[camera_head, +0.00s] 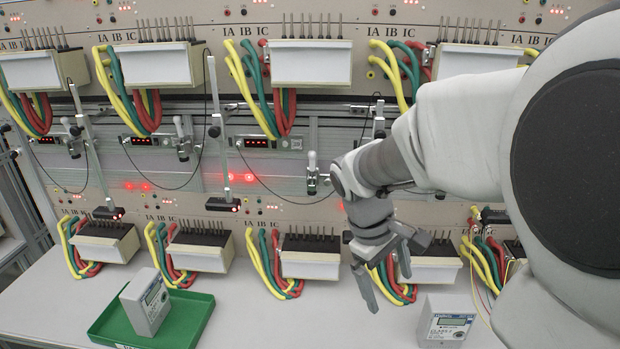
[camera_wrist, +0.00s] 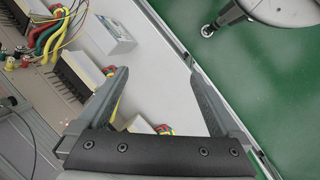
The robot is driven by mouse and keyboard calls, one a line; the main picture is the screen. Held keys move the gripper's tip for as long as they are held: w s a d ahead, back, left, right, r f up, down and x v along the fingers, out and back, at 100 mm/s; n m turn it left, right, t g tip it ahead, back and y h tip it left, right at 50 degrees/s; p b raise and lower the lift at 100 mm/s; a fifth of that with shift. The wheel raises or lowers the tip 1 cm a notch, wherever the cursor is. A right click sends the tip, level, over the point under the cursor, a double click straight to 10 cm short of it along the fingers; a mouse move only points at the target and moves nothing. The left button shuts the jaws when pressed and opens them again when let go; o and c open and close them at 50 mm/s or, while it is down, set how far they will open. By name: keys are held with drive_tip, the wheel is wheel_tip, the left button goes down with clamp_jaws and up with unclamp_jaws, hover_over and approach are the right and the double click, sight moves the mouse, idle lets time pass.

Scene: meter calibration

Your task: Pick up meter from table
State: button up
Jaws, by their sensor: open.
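One white meter (camera_head: 146,302) with a small display stands in a green tray (camera_head: 194,318) on the table at the lower left in the head view. Another white meter (camera_head: 446,322) stands on the bare table at the lower right; a meter also shows near the top of the wrist view (camera_wrist: 112,35). My gripper (camera_head: 390,285) hangs above the table, left of and higher than the right-hand meter. In the wrist view my gripper's fingers (camera_wrist: 158,82) are spread apart with nothing between them, and white tabletop shows beyond.
The white table (camera_head: 250,315) is clear between the tray and the right meter. Behind it stands a calibration rack with white terminal blocks (camera_head: 310,64) and yellow, green and red cables (camera_head: 268,90). In the wrist view, the table edge borders a green floor (camera_wrist: 270,90).

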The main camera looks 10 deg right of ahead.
sight(422, 327)
drive_tip(key=w+d+f+n+g+h+b, duration=0.1)
drive_tip(key=w+d+f+n+h+b, duration=0.2)
drive_tip(key=f, duration=0.5)
drive_tip(key=w+d+f+n+g+h+b, duration=0.1)
drive_tip(key=w+f+n+h+b, duration=0.15)
drive_tip(key=w+f, duration=0.4)
drive_tip(key=w+d+f+n+g+h+b, duration=0.1)
drive_tip(key=w+d+f+n+h+b, duration=0.2)
drive_tip(key=f, duration=0.7)
drive_tip(key=shift+n+h, duration=0.45)
drive_tip(key=shift+h, duration=0.1)
drive_tip(key=b+x, duration=0.1)
drive_tip(key=x, duration=0.2)
drive_tip(key=b+x, duration=0.1)
drive_tip(key=x, duration=0.3)
drive_tip(key=s+x, duration=0.1)
drive_tip(key=x, duration=0.2)
drive_tip(key=shift+f+b, duration=0.4)
drive_tip(key=shift+r+b+x, duration=0.15)
drive_tip(key=shift+b+x, duration=0.4)
drive_tip(key=shift+x, duration=0.95)
drive_tip(key=shift+r+b+x, duration=0.15)
drive_tip(key=shift+b+x, duration=0.4)
drive_tip(key=shift+x, duration=0.95)
drive_tip(key=shift+w+d+r, duration=0.1)
drive_tip(key=shift+w, duration=0.05)
clamp_jaws()
